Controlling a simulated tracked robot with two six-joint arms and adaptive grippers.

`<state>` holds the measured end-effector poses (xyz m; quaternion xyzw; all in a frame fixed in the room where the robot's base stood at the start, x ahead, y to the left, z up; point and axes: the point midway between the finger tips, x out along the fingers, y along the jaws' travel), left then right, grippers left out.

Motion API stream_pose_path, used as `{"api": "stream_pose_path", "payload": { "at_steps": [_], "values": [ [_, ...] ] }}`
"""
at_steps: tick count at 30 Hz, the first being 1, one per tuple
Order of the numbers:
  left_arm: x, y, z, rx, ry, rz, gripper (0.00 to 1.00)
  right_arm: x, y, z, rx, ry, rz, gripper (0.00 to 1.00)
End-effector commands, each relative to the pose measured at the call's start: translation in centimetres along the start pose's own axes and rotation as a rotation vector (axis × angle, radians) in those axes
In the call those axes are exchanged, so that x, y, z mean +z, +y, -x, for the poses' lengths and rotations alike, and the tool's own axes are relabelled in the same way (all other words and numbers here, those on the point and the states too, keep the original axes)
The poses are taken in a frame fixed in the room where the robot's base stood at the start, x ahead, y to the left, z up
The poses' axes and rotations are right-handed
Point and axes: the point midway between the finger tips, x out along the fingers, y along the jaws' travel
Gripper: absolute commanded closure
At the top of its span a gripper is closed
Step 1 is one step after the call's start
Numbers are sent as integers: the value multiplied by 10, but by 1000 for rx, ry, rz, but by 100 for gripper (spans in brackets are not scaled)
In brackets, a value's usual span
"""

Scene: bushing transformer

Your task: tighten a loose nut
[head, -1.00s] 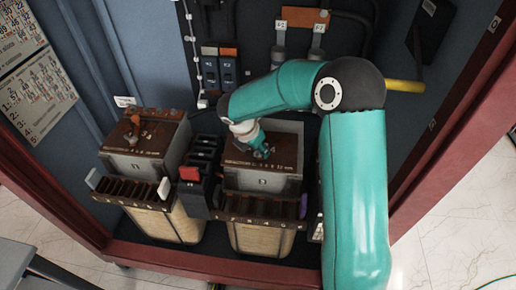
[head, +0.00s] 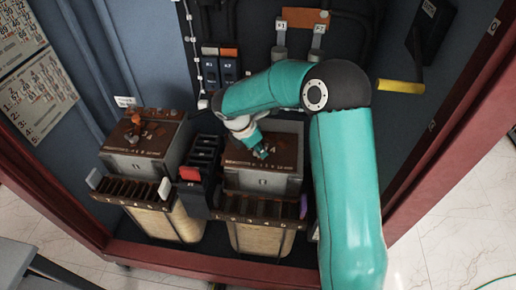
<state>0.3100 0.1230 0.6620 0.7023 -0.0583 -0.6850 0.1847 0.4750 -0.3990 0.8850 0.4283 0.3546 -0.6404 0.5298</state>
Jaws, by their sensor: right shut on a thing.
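My right arm comes in from the lower right and bends over the cabinet. Its gripper (head: 260,151) points down at the brown top plate of the right transformer (head: 285,155). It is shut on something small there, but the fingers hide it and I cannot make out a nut. The left transformer (head: 150,138) has a similar brown top with an orange-brown terminal and bolt (head: 136,119) standing on it. My left gripper is not in view.
A black block with a red part (head: 190,174) stands between the transformers. Breakers (head: 220,66) and fuse-like fittings (head: 299,40) are on the back panel. A yellow handle (head: 401,86) sticks out at right. Red cabinet frame edges (head: 60,200) surround the opening.

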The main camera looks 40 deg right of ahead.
Motion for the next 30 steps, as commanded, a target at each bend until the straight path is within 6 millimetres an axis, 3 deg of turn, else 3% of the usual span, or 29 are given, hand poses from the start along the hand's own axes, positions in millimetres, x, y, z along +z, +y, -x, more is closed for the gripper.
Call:
{"api": "stream_pose_path", "payload": {
  "at_steps": [18,30],
  "values": [
    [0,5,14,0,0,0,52,2,2,0,-210,-4,-499,100],
    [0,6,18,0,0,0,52,2,2,0,-270,-5,-642,100]
  ]
}}
